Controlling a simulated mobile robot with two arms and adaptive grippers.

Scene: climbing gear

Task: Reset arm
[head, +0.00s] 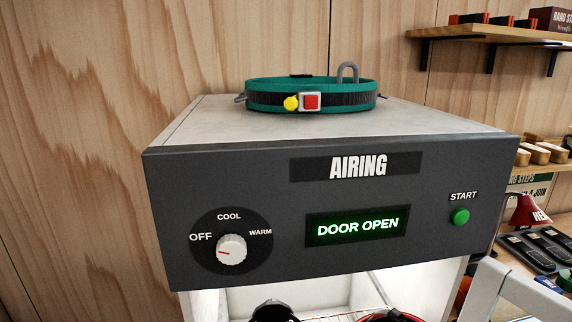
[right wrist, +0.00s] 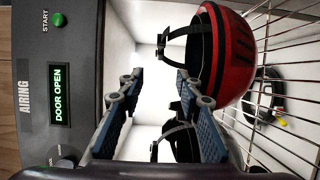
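The grey airing cabinet (head: 260,170) fills the middle of the head view. Its display (head: 357,227) reads DOOR OPEN, and its white knob (head: 231,249) has its red mark towards OFF. In the right wrist view, turned sideways, my right gripper (right wrist: 159,78) is open at the cabinet's opening, its two blue-padded fingers well apart. A red helmet (right wrist: 228,55) with black straps sits inside, beyond and to the right of the fingers. Dark straps (right wrist: 180,138) show between and behind the fingers; no grasp is visible. My left gripper is in neither view.
A teal belt (head: 310,96) with a red buckle lies on the cabinet top. A wire rack (right wrist: 285,75) and a dark item (right wrist: 265,100) with a yellow part are inside the cabinet. A shelf (head: 490,32) and a cluttered bench (head: 535,255) stand at the right.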

